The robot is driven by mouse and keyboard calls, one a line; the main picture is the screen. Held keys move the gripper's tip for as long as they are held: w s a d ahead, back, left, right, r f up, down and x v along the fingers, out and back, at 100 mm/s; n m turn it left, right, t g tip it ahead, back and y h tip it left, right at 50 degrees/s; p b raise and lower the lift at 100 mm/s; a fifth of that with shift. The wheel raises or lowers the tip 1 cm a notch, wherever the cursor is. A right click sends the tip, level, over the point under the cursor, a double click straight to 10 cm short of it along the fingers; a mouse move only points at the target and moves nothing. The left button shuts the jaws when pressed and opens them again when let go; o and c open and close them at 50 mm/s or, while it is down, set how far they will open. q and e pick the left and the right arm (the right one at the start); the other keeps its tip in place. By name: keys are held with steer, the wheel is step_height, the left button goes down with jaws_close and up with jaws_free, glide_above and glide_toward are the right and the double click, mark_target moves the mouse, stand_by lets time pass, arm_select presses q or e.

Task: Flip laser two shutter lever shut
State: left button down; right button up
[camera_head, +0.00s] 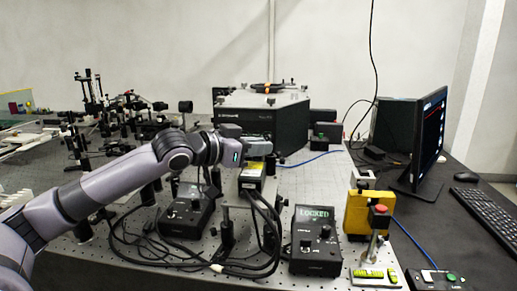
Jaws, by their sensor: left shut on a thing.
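My left arm reaches in from the left, and my left gripper (262,148) is at the middle of the bench. It is shut at the top of a dark laser head with a yellow label (250,182). The shutter lever is too small and too covered by the gripper to make out, so its position cannot be told. Two black controller boxes stand in front: one (187,222) to the left, and one marked LOCKED (315,255) to the right. My right gripper is not in view.
Black cables (200,262) loop across the perforated bench between the boxes. A large black instrument (285,128) stands behind the gripper. Many optics mounts (95,105) crowd the left. A yellow box (357,212), a red button (380,210) and a monitor (428,140) are at right.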

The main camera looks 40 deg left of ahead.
arm_select(q)
steer(key=c, duration=1.1)
jaws_free()
steer(key=shift+c, duration=0.2)
steer(key=shift+o, duration=0.2)
steer(key=shift+a, duration=0.1)
